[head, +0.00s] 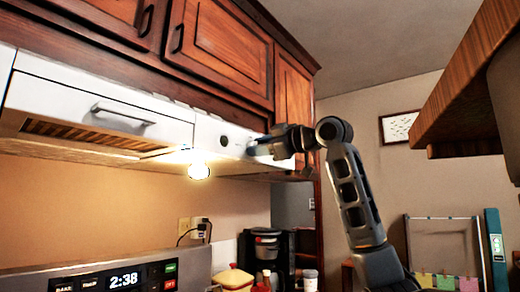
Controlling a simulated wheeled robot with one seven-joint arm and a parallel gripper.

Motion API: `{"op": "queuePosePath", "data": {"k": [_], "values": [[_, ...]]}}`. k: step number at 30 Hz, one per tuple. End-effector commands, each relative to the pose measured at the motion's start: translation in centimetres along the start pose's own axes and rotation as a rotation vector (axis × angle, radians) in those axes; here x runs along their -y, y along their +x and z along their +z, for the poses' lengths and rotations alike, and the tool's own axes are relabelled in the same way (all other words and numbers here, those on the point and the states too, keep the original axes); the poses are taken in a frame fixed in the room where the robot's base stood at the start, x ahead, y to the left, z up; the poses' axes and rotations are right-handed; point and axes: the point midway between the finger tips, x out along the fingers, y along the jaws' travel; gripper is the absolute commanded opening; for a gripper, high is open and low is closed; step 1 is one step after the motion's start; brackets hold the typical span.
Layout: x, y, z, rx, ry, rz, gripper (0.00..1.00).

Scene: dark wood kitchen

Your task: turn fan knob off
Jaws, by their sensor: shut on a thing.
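The white range hood (180,131) is mounted under the wooden wall cabinets. A dark round knob-like disc (223,141) shows on its front panel, left of my gripper and apart from it. My gripper (257,147) reaches in from the right to the hood's front panel. It is shut on the fan knob at the right part of that panel. The fingers hide nearly all of this knob, so its angle cannot be seen.
A lit bulb (198,171) glows under the hood. Wooden cabinets (222,50) are directly above. A stove panel with a clock (124,280) and a coffee maker (266,245) stand below. A wooden shelf (455,105) juts in at the right.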

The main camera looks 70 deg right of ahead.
Motion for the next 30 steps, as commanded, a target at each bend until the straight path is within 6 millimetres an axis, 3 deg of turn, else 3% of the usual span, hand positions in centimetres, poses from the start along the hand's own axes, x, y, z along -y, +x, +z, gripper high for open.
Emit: {"op": "queuePosePath", "data": {"k": [18,19,26,30], "values": [[0.08,0.01,0.0,0.0,-0.045,-0.002,0.04],[0.08,0.01,0.0,0.0,-0.045,-0.002,0.37],[0.05,0.01,0.0,0.0,-0.044,-0.001,0.59],[0.04,0.01,0.0,0.0,-0.043,-0.001,0.6]]}}
